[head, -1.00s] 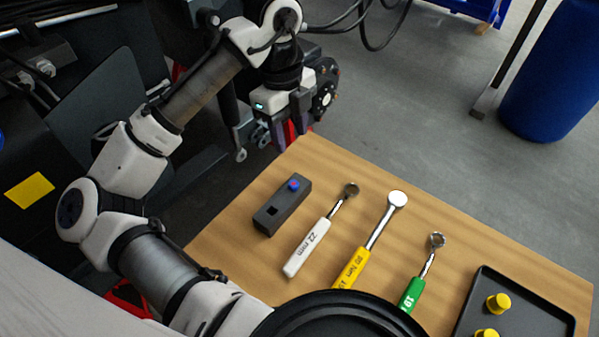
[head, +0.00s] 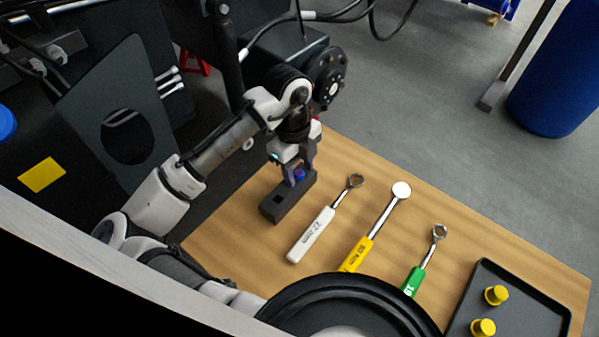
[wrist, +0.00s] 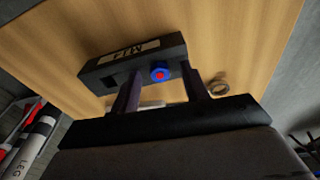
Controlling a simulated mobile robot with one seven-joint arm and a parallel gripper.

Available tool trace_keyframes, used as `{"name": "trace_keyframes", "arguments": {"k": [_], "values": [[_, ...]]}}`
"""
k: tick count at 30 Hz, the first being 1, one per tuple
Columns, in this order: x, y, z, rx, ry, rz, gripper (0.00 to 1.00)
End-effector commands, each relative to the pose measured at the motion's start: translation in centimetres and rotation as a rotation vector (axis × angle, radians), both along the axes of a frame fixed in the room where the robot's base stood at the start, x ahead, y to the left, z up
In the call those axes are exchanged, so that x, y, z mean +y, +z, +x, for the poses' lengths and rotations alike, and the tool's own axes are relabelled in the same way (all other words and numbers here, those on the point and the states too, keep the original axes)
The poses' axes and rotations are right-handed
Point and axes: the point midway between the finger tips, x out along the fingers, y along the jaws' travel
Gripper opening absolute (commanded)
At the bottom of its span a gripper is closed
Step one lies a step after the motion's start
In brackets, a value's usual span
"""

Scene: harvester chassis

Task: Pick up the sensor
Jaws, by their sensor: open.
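The sensor (head: 299,174) shows as a small blue ring with a red centre. It sits at the far end of a dark block (head: 287,203) on the wooden table. In the wrist view the sensor (wrist: 160,72) stands out from the side of the block (wrist: 115,71), which has a light label on it. My gripper (head: 297,166) is open over that end of the block. In the wrist view the two fingers of my gripper (wrist: 160,88) lie left and right of the sensor, with gaps to it. Contact is not visible.
To the right lie a white-handled wrench (head: 312,235), a yellow-handled tool (head: 357,254) and a green-handled wrench (head: 413,281). A black tray (head: 510,290) with yellow knobs is at the lower right. Dark machine parts crowd the left. Bare table (head: 235,240) shows left of the block.

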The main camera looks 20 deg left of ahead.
Motion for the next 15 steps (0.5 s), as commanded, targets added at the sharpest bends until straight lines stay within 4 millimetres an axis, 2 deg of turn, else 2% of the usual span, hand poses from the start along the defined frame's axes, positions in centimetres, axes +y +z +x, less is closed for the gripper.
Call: {"name": "trace_keyframes", "arguments": {"k": [8, 15], "values": [[-0.09, -0.48, -0.04, 0.002, 0.0, 0.0, 0.43], [-0.14, -0.57, -0.01, 0.002, -0.001, -0.002, 0.12]]}}
